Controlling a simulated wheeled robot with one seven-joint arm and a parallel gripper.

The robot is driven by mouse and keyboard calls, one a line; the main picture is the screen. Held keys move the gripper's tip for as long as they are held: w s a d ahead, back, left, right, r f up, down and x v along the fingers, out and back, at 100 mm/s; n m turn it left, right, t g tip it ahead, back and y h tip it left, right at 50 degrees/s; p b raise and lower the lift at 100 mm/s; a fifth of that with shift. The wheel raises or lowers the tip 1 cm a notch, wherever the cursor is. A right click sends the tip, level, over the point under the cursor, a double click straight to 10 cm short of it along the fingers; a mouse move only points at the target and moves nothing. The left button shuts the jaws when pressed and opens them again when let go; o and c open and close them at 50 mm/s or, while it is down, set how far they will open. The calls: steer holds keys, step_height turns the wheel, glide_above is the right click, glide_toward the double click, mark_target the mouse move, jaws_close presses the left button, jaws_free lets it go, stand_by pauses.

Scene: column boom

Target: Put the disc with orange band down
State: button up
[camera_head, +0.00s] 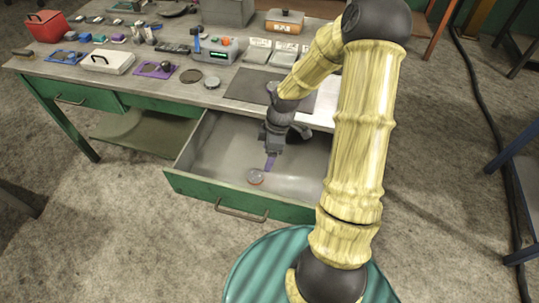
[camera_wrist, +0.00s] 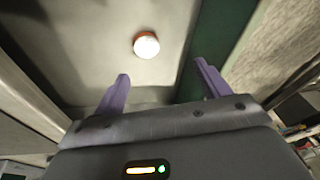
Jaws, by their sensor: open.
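The disc with orange band (camera_head: 256,176) lies on the floor of the open drawer (camera_head: 215,143), near its front wall. In the wrist view the disc (camera_wrist: 146,45) shows a white round top with an orange edge. My gripper (camera_head: 270,163) reaches down into the drawer, just behind the disc. In the wrist view its two purple fingers (camera_wrist: 160,88) stand wide apart with nothing between them. The disc is beyond the fingertips and apart from them.
The drawer's green front (camera_head: 240,198) with its handle faces the robot. The drawer floor around the disc is clear.

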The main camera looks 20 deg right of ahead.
steer(key=s+a+r+m+t+h, duration=0.2)
steer(key=s+a+r+m, duration=0.1)
steer(key=s+r+m, duration=0.8)
step_height(320, 180, up, 2)
steer(key=m, duration=0.3)
steer(key=shift+a+r+t+h, duration=0.15)
steer(key=shift+a+t+h, duration=0.2)
steer(key=shift+t+h, duration=0.05)
